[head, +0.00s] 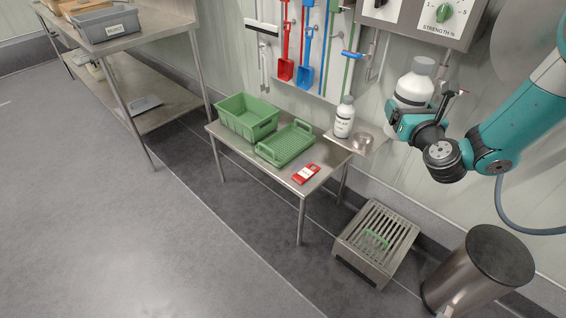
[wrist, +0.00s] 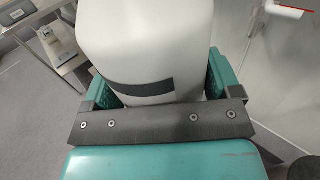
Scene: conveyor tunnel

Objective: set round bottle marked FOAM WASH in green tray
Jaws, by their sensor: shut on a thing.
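My gripper (head: 404,112) is shut on a large white bottle (head: 415,88) with a grey cap, held in the air at the right, in front of the wall. In the wrist view the held bottle (wrist: 150,40) stands between the jaws (wrist: 160,88) and shows a dark band; no marking can be read. A second white bottle (head: 344,120) with a grey cap stands upright on a small metal shelf; its small dark print is not clearly readable. The shallow green tray (head: 272,156) with handles lies on the low metal table, left of my gripper, and looks empty.
A deeper green crate (head: 233,121) stands beside the tray. A red-and-white packet (head: 306,174) lies at the table's (head: 270,183) right end. A slatted metal box (head: 352,244) and a steel bin (head: 460,280) stand on the floor. A control box (head: 425,20) hangs above.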

